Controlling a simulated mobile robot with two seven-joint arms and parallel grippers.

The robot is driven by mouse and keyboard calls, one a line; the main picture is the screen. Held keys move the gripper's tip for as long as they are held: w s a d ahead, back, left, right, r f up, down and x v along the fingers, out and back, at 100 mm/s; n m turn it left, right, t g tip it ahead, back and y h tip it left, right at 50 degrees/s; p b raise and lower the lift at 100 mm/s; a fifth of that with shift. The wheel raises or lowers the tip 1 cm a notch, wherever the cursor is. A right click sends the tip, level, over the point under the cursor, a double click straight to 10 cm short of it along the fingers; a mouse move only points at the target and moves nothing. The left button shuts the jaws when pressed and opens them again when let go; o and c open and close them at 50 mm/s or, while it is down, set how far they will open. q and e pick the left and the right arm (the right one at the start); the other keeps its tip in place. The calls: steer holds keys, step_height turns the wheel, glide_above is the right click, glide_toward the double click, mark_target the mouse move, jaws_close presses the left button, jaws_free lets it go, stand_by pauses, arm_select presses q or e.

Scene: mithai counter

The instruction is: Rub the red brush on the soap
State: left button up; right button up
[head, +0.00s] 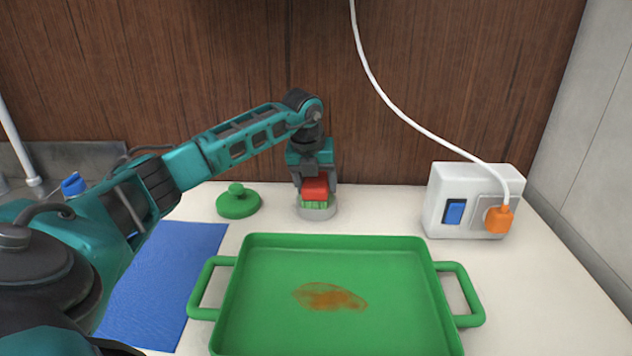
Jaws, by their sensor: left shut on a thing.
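My left gripper (314,183) points down at the back of the counter and is shut on the red brush (315,187). A ridged green band shows directly under the red body; I cannot tell whether it is bristles or soap. The brush is over a low round grey dish (316,212), and the green band appears to meet its top. The soap is not clearly seen apart from this; the brush and gripper hide the dish's middle. My right gripper is not in view.
A green tray (335,241) with two handles and a brown stain (330,297) fills the front middle. A green knobbed lid (238,203) lies left of the dish. A blue mat (163,285) is at left. A white socket box (450,195) with an orange plug (498,219) stands right.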

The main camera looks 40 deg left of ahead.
mark_target(319, 177)
arm_select(q)
steer(key=shift+f, duration=0.1)
step_height(319, 177, up, 5)
steer(key=p, duration=0.4)
steer(key=shift+r+p, duration=0.75)
steer(key=shift+r, duration=0.3)
